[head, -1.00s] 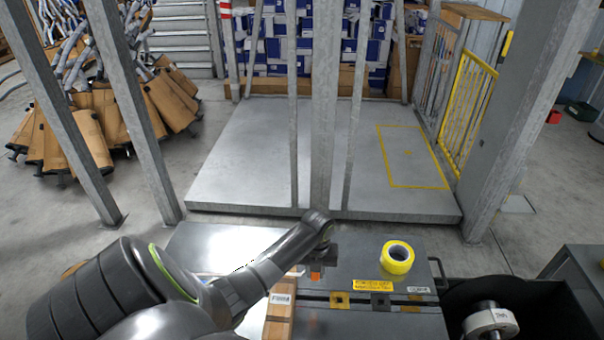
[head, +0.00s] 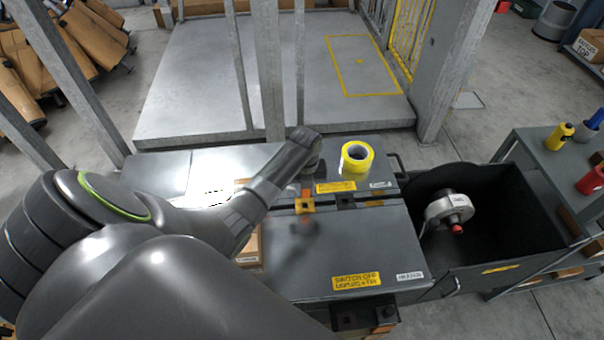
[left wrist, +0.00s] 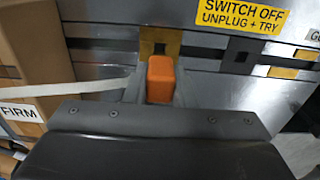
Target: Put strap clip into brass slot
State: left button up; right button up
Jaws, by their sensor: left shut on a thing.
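The orange strap clip (left wrist: 160,80) is between the fingers of my left gripper (left wrist: 156,92), which is shut on it. A pale strap (left wrist: 70,88) runs off to the left beside the clip in the left wrist view. The brass slot (left wrist: 160,38), a brass plate with a dark opening, lies just beyond the clip, almost in line with it. In the head view the clip (head: 307,192) shows under my left wrist, right by the brass slot (head: 305,207). I cannot tell whether they touch. My right gripper is not in view.
A yellow tape roll (head: 357,158) stands on the grey bench (head: 330,245). A second brass piece (head: 375,203) lies right of the slot. A cardboard box (left wrist: 25,55) is at the left. A dark bin (head: 500,210) with a metal part is right of the bench.

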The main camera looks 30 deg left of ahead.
aim_at(305, 197)
pick_arm(q)
jog(key=shift+f, duration=0.1)
jog(key=shift+f+b, duration=1.5)
jog(key=shift+f, duration=0.75)
jog(key=shift+p, duration=0.85)
dwell(0.5)
jog(key=shift+f+b, duration=0.35)
jog(key=shift+f, duration=0.05)
dwell(0.4)
jog(key=o, duration=1)
notch_tip(305, 197, up, 17)
jog(key=shift+r, duration=0.2)
